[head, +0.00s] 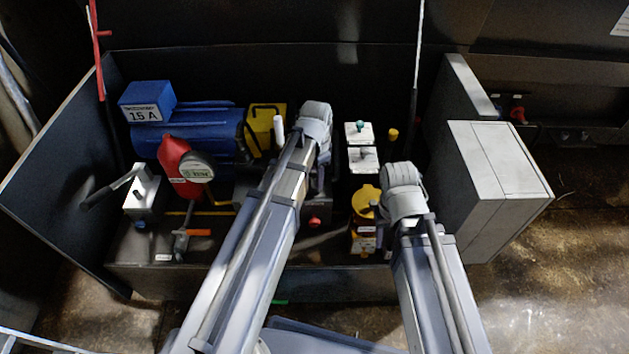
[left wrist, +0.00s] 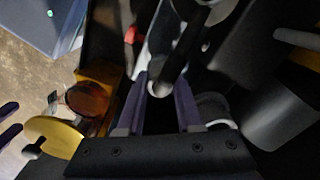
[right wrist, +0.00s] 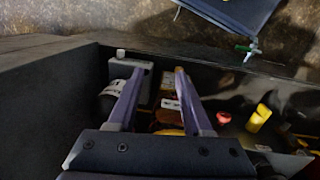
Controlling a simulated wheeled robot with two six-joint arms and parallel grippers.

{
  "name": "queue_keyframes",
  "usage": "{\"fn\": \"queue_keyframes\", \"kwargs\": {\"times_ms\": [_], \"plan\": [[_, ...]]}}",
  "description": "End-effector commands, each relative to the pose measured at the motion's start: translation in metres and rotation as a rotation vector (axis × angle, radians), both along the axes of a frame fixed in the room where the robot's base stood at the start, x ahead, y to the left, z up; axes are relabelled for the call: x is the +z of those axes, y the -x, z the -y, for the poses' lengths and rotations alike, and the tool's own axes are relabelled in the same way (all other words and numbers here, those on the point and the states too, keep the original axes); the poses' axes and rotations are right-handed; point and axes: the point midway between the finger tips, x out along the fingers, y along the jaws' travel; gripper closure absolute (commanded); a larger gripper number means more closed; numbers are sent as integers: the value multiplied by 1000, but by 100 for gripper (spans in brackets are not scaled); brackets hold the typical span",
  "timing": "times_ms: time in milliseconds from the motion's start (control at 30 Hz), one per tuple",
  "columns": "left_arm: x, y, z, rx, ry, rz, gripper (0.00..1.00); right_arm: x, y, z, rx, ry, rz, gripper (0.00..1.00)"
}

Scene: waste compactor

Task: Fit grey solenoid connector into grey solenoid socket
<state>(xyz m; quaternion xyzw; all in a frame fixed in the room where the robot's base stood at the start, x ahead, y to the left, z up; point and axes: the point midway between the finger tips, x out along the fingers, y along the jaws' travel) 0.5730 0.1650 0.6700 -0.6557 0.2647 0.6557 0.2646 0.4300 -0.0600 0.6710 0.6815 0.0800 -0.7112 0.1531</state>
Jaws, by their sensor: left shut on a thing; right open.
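My left gripper (left wrist: 163,84) is shut on a dark grey rounded piece (left wrist: 166,76) between its purple fingers in the left wrist view. I take it to be the grey solenoid connector, though the view is dark. In the head view my left arm reaches over the middle of the black bin, and its wrist hides most of the fingers. My right gripper (right wrist: 158,76) is open and empty in the right wrist view, above the bin's near right part. I cannot pick out the grey solenoid socket for certain; it may be hidden beneath my left wrist.
A blue motor (head: 200,135), red gauge unit (head: 175,165) and grey lever block (head: 143,196) stand left. Two white-topped blocks (head: 362,158) and a yellow-capped part (head: 363,200) stand between my arms. Black bin walls surround them; a grey cabinet (head: 500,170) stands right.

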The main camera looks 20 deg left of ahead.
Motion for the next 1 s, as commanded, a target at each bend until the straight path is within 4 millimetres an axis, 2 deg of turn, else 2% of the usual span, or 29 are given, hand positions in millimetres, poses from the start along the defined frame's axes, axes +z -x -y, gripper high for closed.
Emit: {"fn": "queue_keyframes", "kwargs": {"times_ms": [167, 1000], "plan": [[4, 0, 0, 0, 0, 0, 100, 4, 0, 0, 0, 0, 0, 50], [50, 0, 0, 0, 0, 0, 100, 50, 0, 0, 0, 0, 0, 50]]}}
